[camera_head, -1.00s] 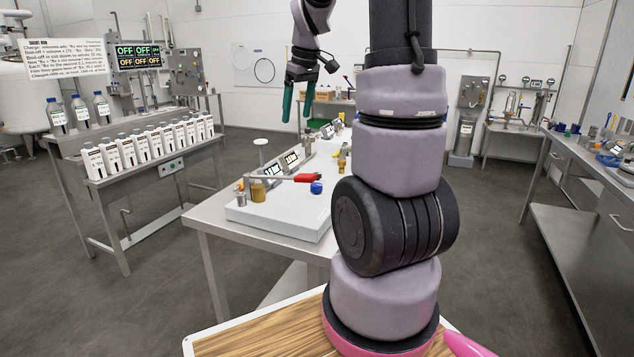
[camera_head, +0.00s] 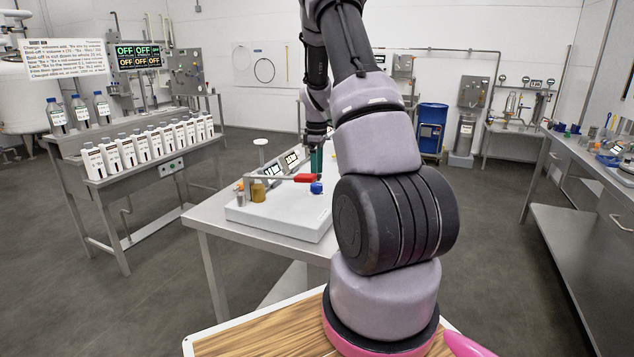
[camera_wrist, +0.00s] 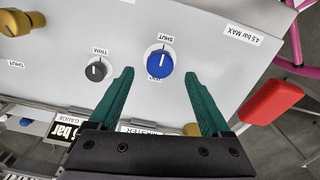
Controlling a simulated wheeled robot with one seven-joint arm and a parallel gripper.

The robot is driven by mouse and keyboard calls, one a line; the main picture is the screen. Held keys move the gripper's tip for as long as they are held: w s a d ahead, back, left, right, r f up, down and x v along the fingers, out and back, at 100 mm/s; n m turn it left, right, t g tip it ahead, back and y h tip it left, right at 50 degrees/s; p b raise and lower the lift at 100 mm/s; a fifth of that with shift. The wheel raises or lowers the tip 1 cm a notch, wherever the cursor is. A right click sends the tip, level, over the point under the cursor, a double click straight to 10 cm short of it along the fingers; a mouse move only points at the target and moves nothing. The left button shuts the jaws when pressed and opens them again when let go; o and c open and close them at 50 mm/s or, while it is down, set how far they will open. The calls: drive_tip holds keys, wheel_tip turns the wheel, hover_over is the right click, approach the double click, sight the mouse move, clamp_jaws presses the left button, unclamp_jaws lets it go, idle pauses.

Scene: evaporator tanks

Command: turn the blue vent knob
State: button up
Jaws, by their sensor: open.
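The blue vent knob (camera_wrist: 160,63) is a round knob with a white pointer mark, on a pale panel in the wrist view. A "SHUT" label stands beside it, and a second label is partly covered by it. In the head view the blue knob (camera_head: 316,187) sits at the right end of the white block on the table. My gripper (camera_wrist: 158,76) is open, its two green fingers apart and empty. In the wrist picture the knob appears between and just beyond the fingertips; I cannot tell the height gap. In the head view the green fingers (camera_head: 316,162) show just above the knob, partly hidden by my arm.
A grey TRIM knob (camera_wrist: 96,71) is left of the blue knob. A red lever handle (camera_wrist: 271,101) lies right of the fingers; it also shows in the head view (camera_head: 305,178). A brass fitting (camera_wrist: 15,22) is at upper left. Small displays (camera_head: 291,158) stand behind the block.

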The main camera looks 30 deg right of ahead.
sight(317, 184)
drive_tip(key=shift+f, duration=2.1)
clamp_jaws()
